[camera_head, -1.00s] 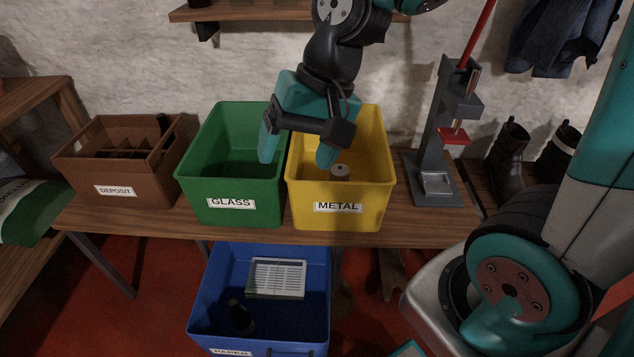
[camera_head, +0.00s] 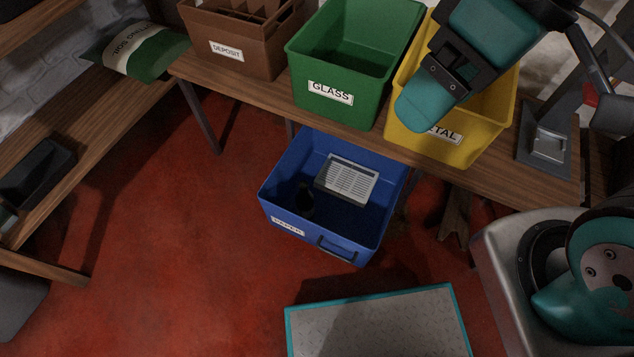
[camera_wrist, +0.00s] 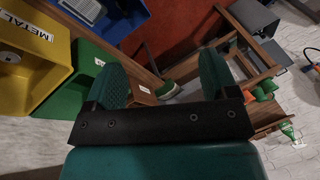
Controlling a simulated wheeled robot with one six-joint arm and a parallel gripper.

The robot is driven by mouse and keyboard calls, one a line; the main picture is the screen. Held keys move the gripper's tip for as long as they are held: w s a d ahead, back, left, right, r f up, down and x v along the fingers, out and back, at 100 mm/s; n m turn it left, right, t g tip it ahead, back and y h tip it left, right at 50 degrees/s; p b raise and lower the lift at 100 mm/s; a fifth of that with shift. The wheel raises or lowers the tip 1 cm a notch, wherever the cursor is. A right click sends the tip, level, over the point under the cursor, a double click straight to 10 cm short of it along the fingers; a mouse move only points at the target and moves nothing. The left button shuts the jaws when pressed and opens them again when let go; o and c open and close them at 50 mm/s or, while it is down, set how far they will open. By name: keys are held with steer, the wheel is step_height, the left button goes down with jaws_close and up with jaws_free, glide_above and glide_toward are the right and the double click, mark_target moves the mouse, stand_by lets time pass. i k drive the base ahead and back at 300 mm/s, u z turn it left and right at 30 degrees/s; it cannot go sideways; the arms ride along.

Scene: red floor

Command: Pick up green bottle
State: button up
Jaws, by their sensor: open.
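A small green bottle-like thing with a pale label (camera_wrist: 289,131) shows at the right of the wrist view, against the pale stone surface. I cannot tell for sure that it is the green bottle. A dark bottle-shaped thing (camera_head: 305,200) is inside the blue bin; its colour is too dark to tell. My gripper (camera_wrist: 162,78) is open, with nothing between its two teal fingers in the wrist view. In the head view my gripper (camera_head: 440,88) hangs in front of the yellow METAL bin, well above and right of the dark thing.
The green GLASS bin (camera_head: 332,93), yellow METAL bin (camera_head: 487,145) and brown DEPOSIT box (camera_head: 228,52) stand on the wooden bench. The blue bin (camera_head: 327,243) below holds a pale slatted thing (camera_head: 348,181). A left shelf holds a black tray (camera_head: 38,172). Red floor is clear at centre left.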

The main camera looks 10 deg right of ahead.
mark_target(304, 198)
steer(key=z, duration=0.05)
steer(key=k, duration=0.5)
steer(key=u, duration=2.25)
steer(key=i, duration=1.25)
steer(key=z, duration=2.2)
